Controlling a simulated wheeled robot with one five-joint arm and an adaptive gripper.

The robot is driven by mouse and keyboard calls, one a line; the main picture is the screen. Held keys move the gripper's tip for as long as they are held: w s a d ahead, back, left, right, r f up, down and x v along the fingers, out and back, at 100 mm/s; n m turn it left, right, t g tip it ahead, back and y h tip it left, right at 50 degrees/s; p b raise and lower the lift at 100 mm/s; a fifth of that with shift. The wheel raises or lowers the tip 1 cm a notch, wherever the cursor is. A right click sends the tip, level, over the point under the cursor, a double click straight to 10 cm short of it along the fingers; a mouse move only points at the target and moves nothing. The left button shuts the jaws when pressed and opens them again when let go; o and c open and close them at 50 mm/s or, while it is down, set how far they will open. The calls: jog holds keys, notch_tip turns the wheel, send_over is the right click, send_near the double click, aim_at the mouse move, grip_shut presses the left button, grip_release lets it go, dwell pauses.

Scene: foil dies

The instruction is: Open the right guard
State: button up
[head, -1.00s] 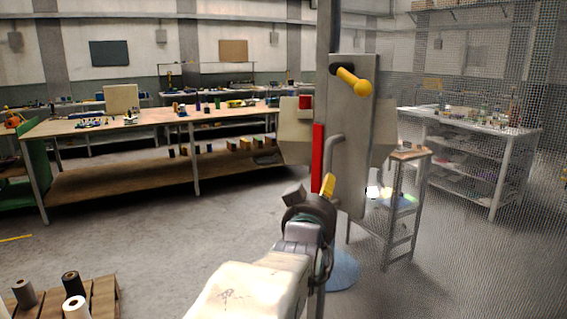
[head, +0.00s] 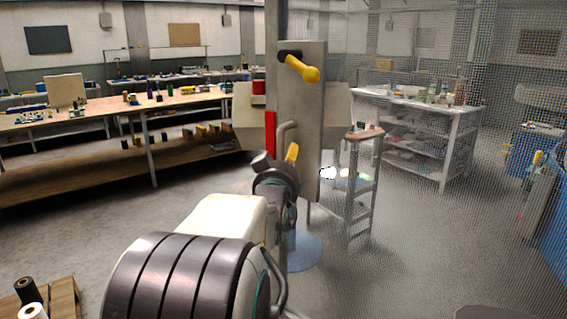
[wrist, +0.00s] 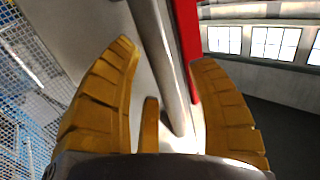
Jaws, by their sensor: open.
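A tall grey panel (head: 308,120) stands in the head view, with a fine wire mesh (head: 420,215) spreading to its right. I take these to be the guard; its left and right edges are hard to make out. The panel carries a yellow-knobbed lever (head: 303,69) near its top, a grey bar handle (head: 281,136) lower down and a red strip (head: 270,133) at its left edge. My gripper (head: 279,158) is at the lower part of the handle. In the wrist view, the handle (wrist: 156,48) runs between my open yellow fingers (wrist: 164,54), apparently touching neither.
A long wooden workbench (head: 105,110) with small parts stands at the left. Behind the mesh are a white shelf unit (head: 445,145) and a small stand (head: 360,185). A pallet (head: 62,300) with rolls is at the lower left. Open floor lies between.

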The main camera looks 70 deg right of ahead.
jog(key=shift+o, duration=0.3)
grip_shut()
dwell(0.3)
